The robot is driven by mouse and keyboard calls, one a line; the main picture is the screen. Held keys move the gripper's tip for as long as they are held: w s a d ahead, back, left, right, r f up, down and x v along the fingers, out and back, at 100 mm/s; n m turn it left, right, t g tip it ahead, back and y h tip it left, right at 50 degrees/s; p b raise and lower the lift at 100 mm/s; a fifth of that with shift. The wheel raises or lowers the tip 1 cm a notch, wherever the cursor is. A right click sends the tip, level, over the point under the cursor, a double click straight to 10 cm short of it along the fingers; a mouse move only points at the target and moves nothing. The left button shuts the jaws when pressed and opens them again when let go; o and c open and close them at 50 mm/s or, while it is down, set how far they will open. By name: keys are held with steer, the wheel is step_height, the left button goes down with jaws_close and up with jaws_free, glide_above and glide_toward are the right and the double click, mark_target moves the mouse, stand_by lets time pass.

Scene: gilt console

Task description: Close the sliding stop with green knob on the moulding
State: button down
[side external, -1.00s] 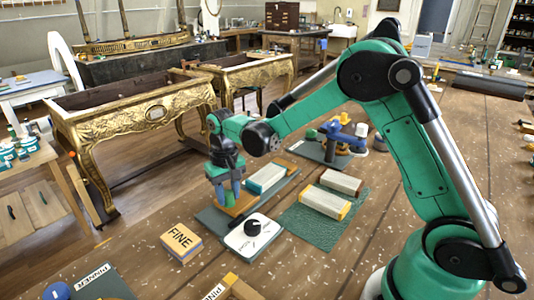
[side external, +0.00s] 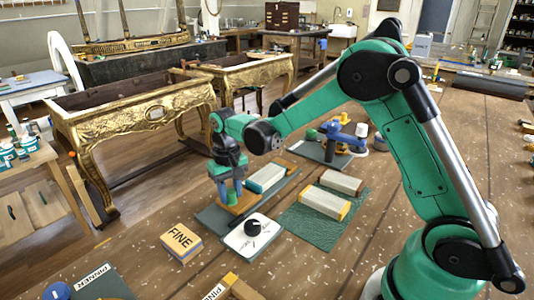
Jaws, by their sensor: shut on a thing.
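My gripper (side external: 228,194) points down at a wooden block (side external: 245,203) on a dark base board (side external: 212,219) in the middle of the bench. It is shut, with a green knob (side external: 232,196) between its fingers just above the block. The fingers hide much of the knob and the left part of the block. A pale moulding-like bar with a teal end (side external: 267,176) lies behind and right of the block. The stop's exact travel is too small to make out.
A white card with a black dial (side external: 253,231) lies just in front. A FINE block (side external: 181,241) stands front left. A pale bar (side external: 324,202) lies on a green mat (side external: 308,233) at right. A blue clamp (side external: 340,134) stands behind.

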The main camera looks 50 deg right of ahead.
steer(key=shift+d, duration=1.2)
steer(key=c, duration=0.5)
jaws_free()
steer(key=shift+c, duration=0.2)
steer(key=shift+r, duration=2.8)
